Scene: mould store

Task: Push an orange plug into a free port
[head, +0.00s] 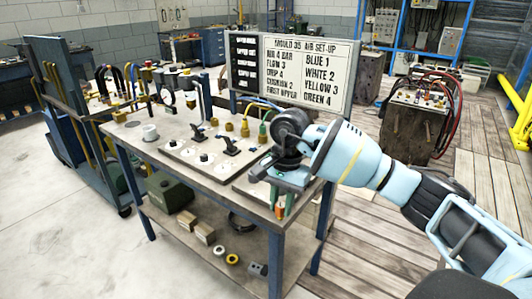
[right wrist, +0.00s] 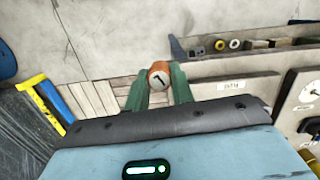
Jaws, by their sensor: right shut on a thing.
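My right gripper (head: 281,205) is at the front right corner of the bench (head: 190,187), pointing down. In the right wrist view its two green fingers (right wrist: 158,88) are shut on an orange plug (right wrist: 158,74), whose pale round end carries a dark mark. In the head view the plug (head: 280,211) is a small orange bit between the fingertips, in front of the bench edge. Pale plates (head: 208,156) with black knobs and fittings lie on the bench top. The gripper and wrist hide part of the right plate, and I cannot make out a free port. My left gripper is not in view.
A sign board (head: 291,72) with air set-up text stands behind the bench. Brass fittings and hoses (head: 263,128) rise near its right end. The lower shelf holds a green box (head: 170,193) and small blocks. A blue trolley (head: 62,120) stands left. Open floor lies in front.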

